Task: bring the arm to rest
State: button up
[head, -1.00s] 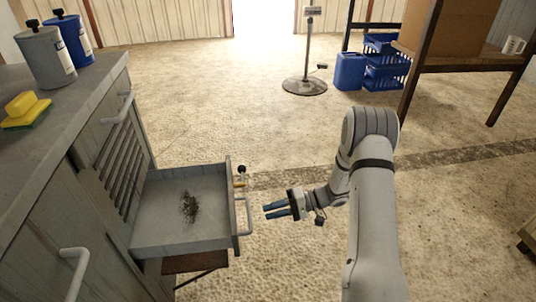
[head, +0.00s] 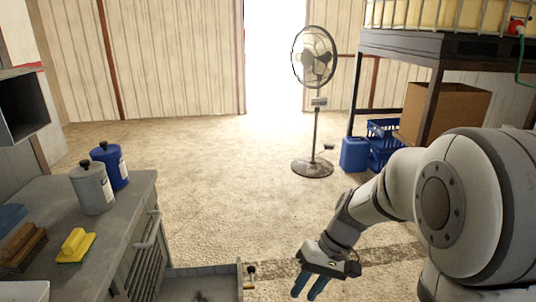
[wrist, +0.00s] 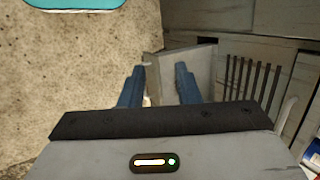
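My gripper (head: 311,285) hangs over the floor at the lower middle of the head view, to the right of the pulled-out drawer (head: 190,287). Its two blue fingers point down and stand apart with nothing between them. In the wrist view the fingers of my gripper (wrist: 158,86) are also spread, with the drawer's end panel (wrist: 203,68) behind them. The gripper is apart from the drawer. My arm is bent, with its large grey joint at the right of the head view.
A grey cabinet (head: 120,225) at left carries a grey canister (head: 92,188), a blue canister (head: 113,165) and a yellow brush (head: 75,245). A pedestal fan (head: 315,110), a blue jerrycan (head: 354,154) and blue crates (head: 384,150) stand farther back. The middle floor is clear.

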jog(key=s+d+r+t+h+p, duration=0.1)
jog(key=s+d+r+p, duration=0.1)
jog(key=r, duration=0.4)
jog(key=s+d+r+m+t+h+p, duration=0.1)
jog(key=s+d+r+t+h+p, duration=0.1)
jog(key=r+p, duration=0.3)
jog(key=s+d+r+t+h+p, duration=0.2)
jog(key=s+r+p, duration=0.1)
jog(key=r, duration=0.4)
jog(key=shift+s+d+r+m+p, duration=0.25)
jog(key=shift+s+r+m+p, duration=0.15)
jog(key=shift+s, duration=0.35)
jog(key=shift+a, duration=0.1)
